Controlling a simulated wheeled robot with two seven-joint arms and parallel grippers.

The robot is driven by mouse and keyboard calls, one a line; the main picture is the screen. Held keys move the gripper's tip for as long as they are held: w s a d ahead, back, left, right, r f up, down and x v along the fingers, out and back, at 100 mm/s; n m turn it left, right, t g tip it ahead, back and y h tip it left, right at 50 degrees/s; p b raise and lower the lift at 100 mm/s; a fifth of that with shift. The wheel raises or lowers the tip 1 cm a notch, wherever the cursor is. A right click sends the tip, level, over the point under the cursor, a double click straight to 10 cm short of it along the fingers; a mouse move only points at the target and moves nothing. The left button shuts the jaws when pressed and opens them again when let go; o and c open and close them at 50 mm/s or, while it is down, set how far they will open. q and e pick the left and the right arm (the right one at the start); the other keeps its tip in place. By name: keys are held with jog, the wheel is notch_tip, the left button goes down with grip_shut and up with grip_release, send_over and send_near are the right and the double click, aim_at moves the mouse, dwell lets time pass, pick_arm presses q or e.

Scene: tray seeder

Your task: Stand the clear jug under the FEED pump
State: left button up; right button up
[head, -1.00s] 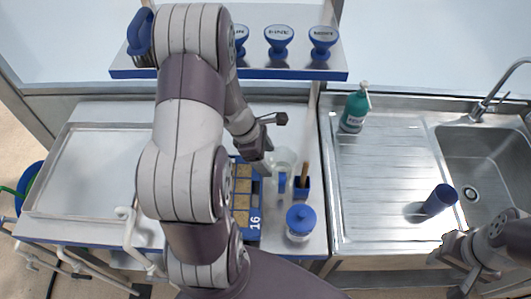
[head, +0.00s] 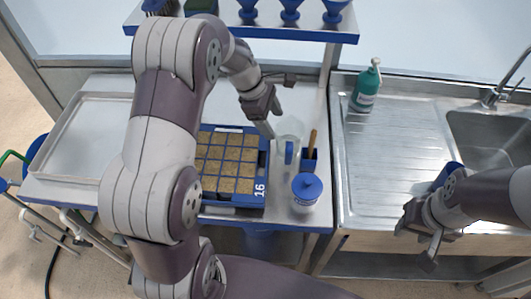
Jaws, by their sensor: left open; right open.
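The clear jug (head: 287,147) with a blue handle stands on the bench, right of the seed tray. My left gripper (head: 279,107) is open and empty, with its lower finger close to the jug's left side; I cannot tell whether it touches. My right gripper (head: 414,247) is open and empty at the front of the sink unit. A teal pump bottle (head: 365,90) stands at the drainer's back left, its label unreadable. Several blue funnel-shaped fittings (head: 290,12) sit on the shelf, cut off by the top edge. I cannot tell which thing is the FEED pump.
The soil-filled seed tray (head: 262,187), marked 16, is partly behind my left arm. A blue-lidded jar (head: 306,190) and a blue pot (head: 308,160) with a wooden-handled tool stand near the jug. A blue cup (head: 451,172) is partly behind my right arm. The drainer's middle is clear.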

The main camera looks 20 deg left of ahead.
aim_at(287, 147)
pick_arm(q)
jog(key=shift+n, duration=0.7)
jog(key=x, duration=0.4)
jog(key=p+x, duration=0.1)
jog(key=x, duration=0.2)
jog(key=shift+w+d, duration=0.25)
jog(key=shift+d, duration=0.05)
jog(key=shift+s+d+f, duration=0.1)
jog(key=shift+f, duration=0.2)
jog(key=p+x, duration=0.1)
jog(key=x, duration=0.4)
jog(key=shift+f, duration=0.25)
jog(key=shift+s+r, duration=0.1)
jog(key=shift+s, duration=0.05)
jog(key=shift+c, duration=1.3)
grip_shut()
pick_arm(e)
jog(key=shift+w+r, duration=0.2)
jog(key=shift+r, duration=0.35)
jog(key=shift+w+r, duration=0.15)
jog(key=shift+r, duration=0.35)
